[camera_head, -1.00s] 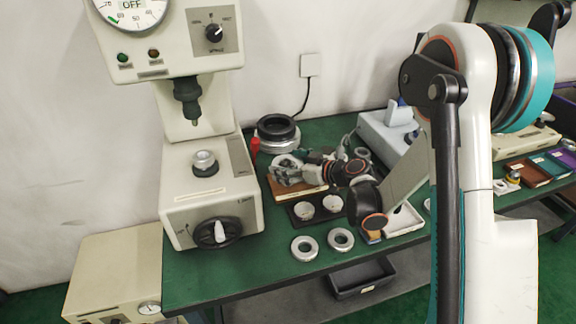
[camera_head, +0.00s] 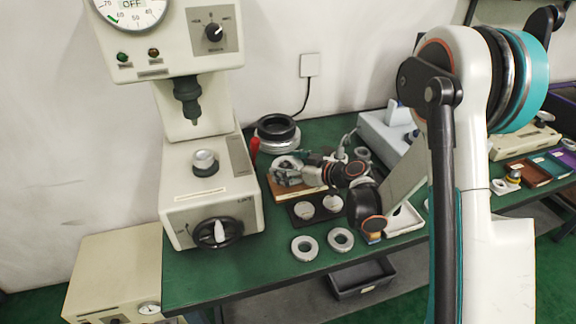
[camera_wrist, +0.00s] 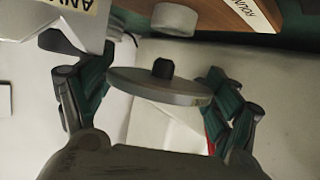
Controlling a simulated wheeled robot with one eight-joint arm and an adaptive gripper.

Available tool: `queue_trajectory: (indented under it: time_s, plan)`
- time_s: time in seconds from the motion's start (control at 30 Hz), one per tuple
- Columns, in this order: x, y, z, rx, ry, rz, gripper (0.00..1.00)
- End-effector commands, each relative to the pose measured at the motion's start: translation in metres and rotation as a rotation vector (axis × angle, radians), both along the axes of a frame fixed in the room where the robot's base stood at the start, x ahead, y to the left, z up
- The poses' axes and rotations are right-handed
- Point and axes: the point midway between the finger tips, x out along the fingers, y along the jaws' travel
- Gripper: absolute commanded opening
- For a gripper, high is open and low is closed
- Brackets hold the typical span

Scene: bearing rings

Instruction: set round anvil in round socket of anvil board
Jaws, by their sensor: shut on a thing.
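My gripper (camera_wrist: 155,95) is shut on a flat grey disc with a short black post, which I take to be the round anvil (camera_wrist: 187,95); the disc lies between the two teal-and-dark fingers. A wooden board edge (camera_wrist: 213,12) with a label partly reading "ROUND" shows at the top of the wrist view, with a short grey cylinder (camera_wrist: 174,20) beside it. The disc appears apart from both. In the head view, my gripper (camera_head: 290,177) is over the wooden board (camera_head: 288,195). The arm and gripper hide much of the board there, and I cannot make out the round socket.
A pale press (camera_head: 208,190) stands at left. A black tray (camera_head: 317,217) with two round pieces lies in front of the board. Two metal rings (camera_head: 304,258) lie near the table's front edge. A stack of dark and silver rings (camera_head: 278,146) stands behind.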

Motion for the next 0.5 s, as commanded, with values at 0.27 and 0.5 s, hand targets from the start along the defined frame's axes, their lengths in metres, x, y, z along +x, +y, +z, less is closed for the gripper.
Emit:
queue_trajectory:
  time_s: [0.27, 0.5]
  plan:
    - [0.0006, 0.0000, -0.0050, 0.001, 0.000, 0.000, 0.36]
    - [0.0002, 0.0000, -0.0025, 0.001, 0.001, 0.000, 0.36]
